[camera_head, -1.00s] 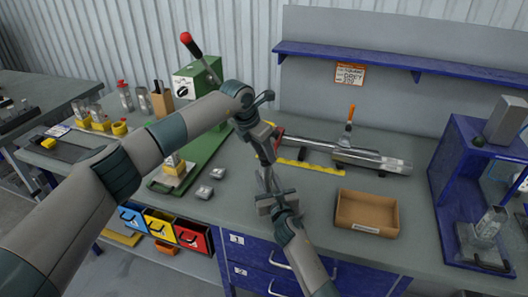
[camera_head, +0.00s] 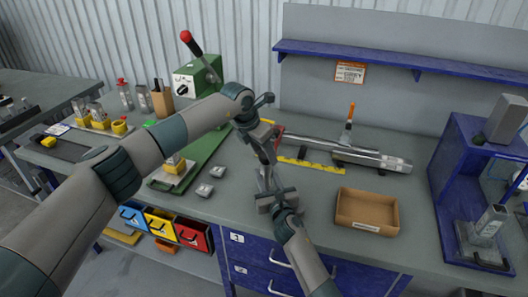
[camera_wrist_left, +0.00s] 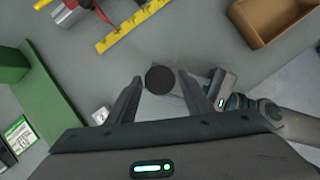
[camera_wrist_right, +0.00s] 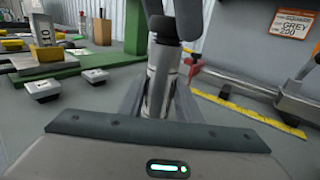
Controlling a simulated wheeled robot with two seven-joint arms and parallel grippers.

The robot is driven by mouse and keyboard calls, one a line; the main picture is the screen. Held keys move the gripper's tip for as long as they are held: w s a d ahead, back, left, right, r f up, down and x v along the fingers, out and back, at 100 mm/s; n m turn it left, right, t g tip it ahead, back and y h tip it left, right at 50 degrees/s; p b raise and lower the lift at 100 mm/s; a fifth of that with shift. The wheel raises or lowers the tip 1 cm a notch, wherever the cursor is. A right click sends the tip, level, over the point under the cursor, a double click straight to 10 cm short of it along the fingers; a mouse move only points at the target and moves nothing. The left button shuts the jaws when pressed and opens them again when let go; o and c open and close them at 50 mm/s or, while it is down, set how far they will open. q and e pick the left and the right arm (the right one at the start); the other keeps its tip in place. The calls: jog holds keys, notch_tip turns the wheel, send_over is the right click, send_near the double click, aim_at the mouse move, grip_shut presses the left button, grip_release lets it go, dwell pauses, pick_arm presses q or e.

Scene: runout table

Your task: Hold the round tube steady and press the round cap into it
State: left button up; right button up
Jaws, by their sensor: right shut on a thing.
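The round tube (camera_wrist_right: 160,78) is a grey metal cylinder standing upright between the fingers of my right gripper (camera_wrist_right: 158,98), which is shut on it. In the head view my right gripper (camera_head: 276,198) is over the bench's front edge. The round cap (camera_wrist_left: 159,79) is a black disc, seen from above in the left wrist view. In the right wrist view a dark cap (camera_wrist_right: 164,28) sits at the tube's top; how deep it sits I cannot tell. My left gripper (camera_wrist_left: 160,77) points down from above, with its fingers open on either side of the cap.
A cardboard tray (camera_head: 367,211) stands right of the grippers. A yellow ruler strip (camera_head: 312,164) and a long metal bar (camera_head: 335,150) lie behind. A blue rack (camera_head: 455,165) stands at far right.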

pick_arm(q)
jog(key=shift+o, duration=0.6)
jog(key=v, duration=1.2)
jog(key=shift+d, duration=0.1)
jog(key=shift+c, duration=0.6)
jog(key=shift+f+m, duration=0.1)
jog(key=shift+m, duration=0.2)
grip_shut()
jog(key=d+f+m+y, duration=0.1)
jog(key=m, duration=0.8)
jog(key=d+f+m+y, duration=0.1)
jog(key=m, duration=0.8)
jog(key=w+d+m, duration=0.1)
jog(key=m, duration=0.9)
jog(key=shift+w+d+f+y, duration=0.1)
jog(key=shift+d+f+y, duration=0.15)
jog(key=shift+f+y, duration=0.15)
